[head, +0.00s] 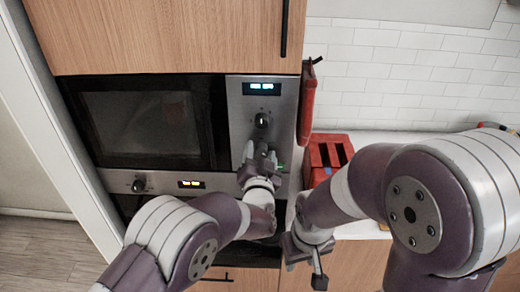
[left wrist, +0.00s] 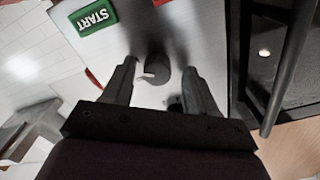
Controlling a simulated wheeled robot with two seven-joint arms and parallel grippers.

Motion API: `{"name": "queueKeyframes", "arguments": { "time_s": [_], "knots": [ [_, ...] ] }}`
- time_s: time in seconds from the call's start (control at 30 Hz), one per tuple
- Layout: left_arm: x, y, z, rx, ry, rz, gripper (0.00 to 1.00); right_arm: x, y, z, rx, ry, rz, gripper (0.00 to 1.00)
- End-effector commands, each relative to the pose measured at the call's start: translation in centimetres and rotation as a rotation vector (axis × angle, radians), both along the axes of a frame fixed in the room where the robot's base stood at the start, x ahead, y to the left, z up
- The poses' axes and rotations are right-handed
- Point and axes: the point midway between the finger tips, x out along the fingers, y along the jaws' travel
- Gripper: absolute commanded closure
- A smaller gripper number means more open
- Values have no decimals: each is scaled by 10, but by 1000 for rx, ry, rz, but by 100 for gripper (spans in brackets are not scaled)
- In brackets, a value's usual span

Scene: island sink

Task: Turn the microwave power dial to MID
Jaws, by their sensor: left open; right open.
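The microwave (head: 150,125) is built into the cabinet wall, with a dark glass door and a silver control panel. Its dark round dial (head: 262,120) sits on that panel below a lit display (head: 262,88). My left gripper (head: 260,150) is in front of the panel, just below the dial in the head view. In the left wrist view, its open fingers (left wrist: 158,68) stand apart on both sides of a dark knob (left wrist: 156,70); I cannot tell whether they touch it. A green START button (left wrist: 93,17) shows near it. My right gripper (head: 318,268) is low, away from the microwave.
A second appliance with its own knob (head: 139,186) and yellow display (head: 191,184) is below the microwave. A red toaster-like object (head: 325,155) stands on the counter to the right. A red item (head: 308,105) hangs beside the panel. A black handle (left wrist: 290,70) is at the wrist view's right.

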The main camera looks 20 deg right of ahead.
Motion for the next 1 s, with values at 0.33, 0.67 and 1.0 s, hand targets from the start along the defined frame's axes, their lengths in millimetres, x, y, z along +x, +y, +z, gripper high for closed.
{"name": "queueKeyframes", "arguments": {
  "time_s": [0.33,0.67,1.0],
  "knots": [
    [1,-1,-1,0,1,0,68,0,0,0,0,0,0,57],
    [1,0,-3,-4,6,-1,98,0,0,-2,0,0,0,57],
    [0,0,-10,-142,48,0,98,0,0,-32,0,0,0,57]
  ]
}}
